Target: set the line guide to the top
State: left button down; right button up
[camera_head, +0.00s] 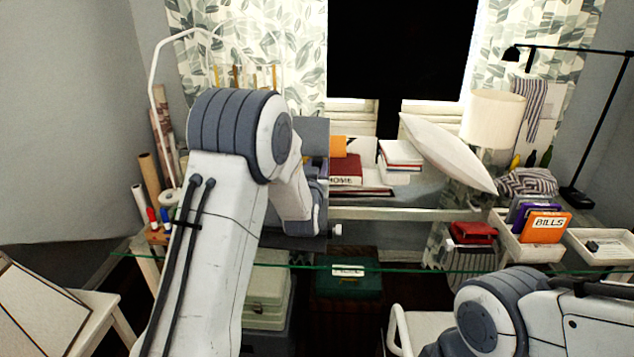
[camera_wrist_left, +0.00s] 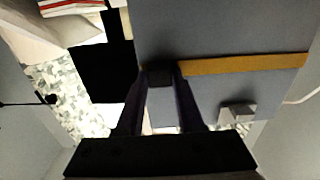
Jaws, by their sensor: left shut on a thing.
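In the left wrist view, a yellow-brown strip (camera_wrist_left: 245,64), which looks like the line guide, lies across a flat grey board (camera_wrist_left: 215,30). My left gripper (camera_wrist_left: 160,74) is shut on a small dark block (camera_wrist_left: 160,76) at the left end of the strip. The block looks like part of the guide, but the dark fingers make the join hard to tell. A light grey clip-like piece (camera_wrist_left: 238,112) sits on the board on the other side of the strip. In the head view my left arm hides the gripper and most of the board. My right gripper is out of view.
Red and white books (camera_head: 400,152) and a white pillow-like shape (camera_head: 447,152) stand right of my left arm. A lamp (camera_head: 493,118), an orange bills folder (camera_head: 545,227) and a white tray (camera_head: 600,245) are at the right. A glass edge (camera_head: 400,269) crosses in front.

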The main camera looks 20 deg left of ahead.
pick_arm(q)
jog(key=shift+r+p, duration=0.4)
jog(key=shift+r, duration=1.5)
jog(key=c, duration=0.5)
grip_release()
jog(key=shift+s+d+f, duration=0.1)
jog(key=shift+s, duration=0.15)
jog(key=b, duration=0.3)
send_near(319, 147)
jog(key=v, duration=0.4)
jog(key=shift+s, duration=0.1)
